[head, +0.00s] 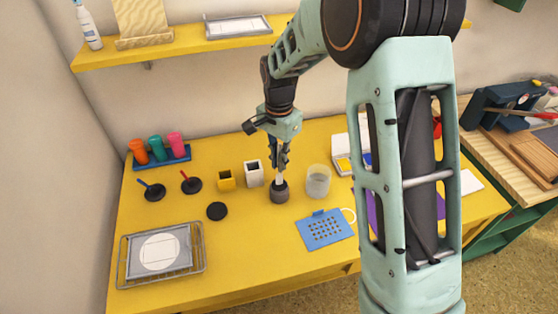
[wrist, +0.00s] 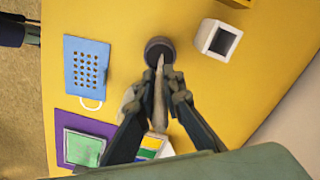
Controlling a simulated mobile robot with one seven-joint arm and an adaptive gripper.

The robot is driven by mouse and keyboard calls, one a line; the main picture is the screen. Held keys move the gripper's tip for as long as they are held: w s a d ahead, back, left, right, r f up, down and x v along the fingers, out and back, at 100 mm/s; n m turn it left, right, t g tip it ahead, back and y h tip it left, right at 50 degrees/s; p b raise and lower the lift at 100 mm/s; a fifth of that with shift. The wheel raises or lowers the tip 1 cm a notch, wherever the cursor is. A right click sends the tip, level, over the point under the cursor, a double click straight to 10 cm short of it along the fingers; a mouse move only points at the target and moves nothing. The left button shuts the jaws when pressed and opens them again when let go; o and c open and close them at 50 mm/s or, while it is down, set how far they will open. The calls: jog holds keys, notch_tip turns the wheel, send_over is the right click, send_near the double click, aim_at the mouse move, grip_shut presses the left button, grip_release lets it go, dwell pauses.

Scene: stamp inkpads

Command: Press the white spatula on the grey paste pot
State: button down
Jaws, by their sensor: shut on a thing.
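The grey paste pot (head: 279,196) is a small dark round pot standing open on the yellow table near the middle. In the wrist view it shows as a dark round shape (wrist: 153,42) at the top centre. The white spatula (head: 279,180) stands nearly upright with its lower end at the pot's mouth. My gripper (head: 281,152) is above the pot, shut on the upper part of the spatula. In the wrist view the fingers (wrist: 167,88) lie on both sides of the spatula (wrist: 159,72). Whether the spatula's tip touches the paste is hidden.
A clear glass jar (head: 318,184) stands close to the pot's right. A white square cup (head: 254,176) and yellow square cup (head: 227,182) stand left. A black disc (head: 217,211) lies front left, a blue perforated card (head: 318,236) front right. A wire-framed tray (head: 199,265) is further left.

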aim_at(279, 143)
jog(key=shift+s+f+b, duration=0.1)
jog(key=shift+f+b, duration=0.2)
jog(key=shift+f, duration=0.2)
dwell(1.1)
jog(key=shift+r+p, duration=2.35)
jog(key=shift+r, duration=1.25)
